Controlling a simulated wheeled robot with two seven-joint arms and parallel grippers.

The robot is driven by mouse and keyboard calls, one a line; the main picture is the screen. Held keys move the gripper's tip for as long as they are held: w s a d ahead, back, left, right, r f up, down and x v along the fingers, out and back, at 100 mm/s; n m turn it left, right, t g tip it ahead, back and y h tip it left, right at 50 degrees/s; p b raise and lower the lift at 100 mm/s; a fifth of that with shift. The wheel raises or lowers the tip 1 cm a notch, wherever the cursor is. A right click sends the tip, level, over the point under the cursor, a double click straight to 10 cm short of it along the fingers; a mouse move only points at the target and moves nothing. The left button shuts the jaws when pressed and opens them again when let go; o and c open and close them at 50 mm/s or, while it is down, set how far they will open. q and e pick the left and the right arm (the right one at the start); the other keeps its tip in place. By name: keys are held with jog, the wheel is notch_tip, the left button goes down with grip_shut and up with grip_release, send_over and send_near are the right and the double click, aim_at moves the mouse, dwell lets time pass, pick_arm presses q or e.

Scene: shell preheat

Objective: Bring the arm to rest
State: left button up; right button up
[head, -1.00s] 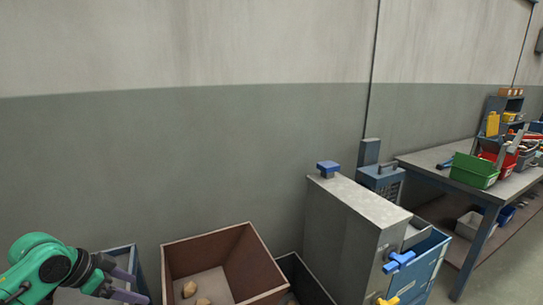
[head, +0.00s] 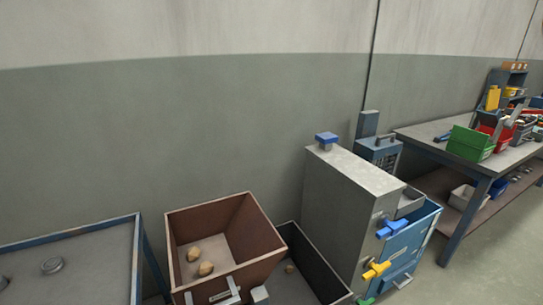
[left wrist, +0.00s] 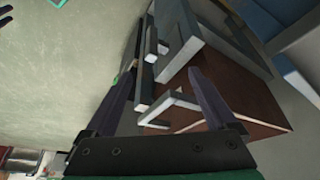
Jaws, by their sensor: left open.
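My left gripper (left wrist: 162,74) shows in the left wrist view with its two dark fingers spread apart and nothing held between them. A pale bar handle (left wrist: 172,108) on a brown bin (left wrist: 238,90) appears behind and between the fingers; I cannot tell how far off it is. In the head view neither arm shows. The brown bin (head: 245,236) there has a handle on its front and holds a few tan lumps (head: 205,268).
A blue-framed table (head: 95,275) with a round metal piece (head: 52,265) stands at left. A dark bin (head: 318,268) sits between the brown bin and a grey cabinet (head: 345,190) with blue and yellow handles. A workbench (head: 430,133) with coloured bins stands at right.

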pick_arm(q)
jog(key=s+n+y, duration=0.2)
jog(key=s+n, duration=0.2)
jog(key=s, duration=0.3)
jog(key=s+f+g, duration=0.2)
jog(key=s+f, duration=0.1)
jog(key=f, duration=2.1)
jog(key=s+a+f, duration=0.3)
jog(key=s+f, duration=0.9)
jog(key=s, duration=0.4)
jog(key=shift+f+m+g+p, duration=0.3)
jog(key=shift+f+g+p, duration=0.05)
jog(key=shift+g+p, duration=0.05)
jog(key=shift+a, duration=0.1)
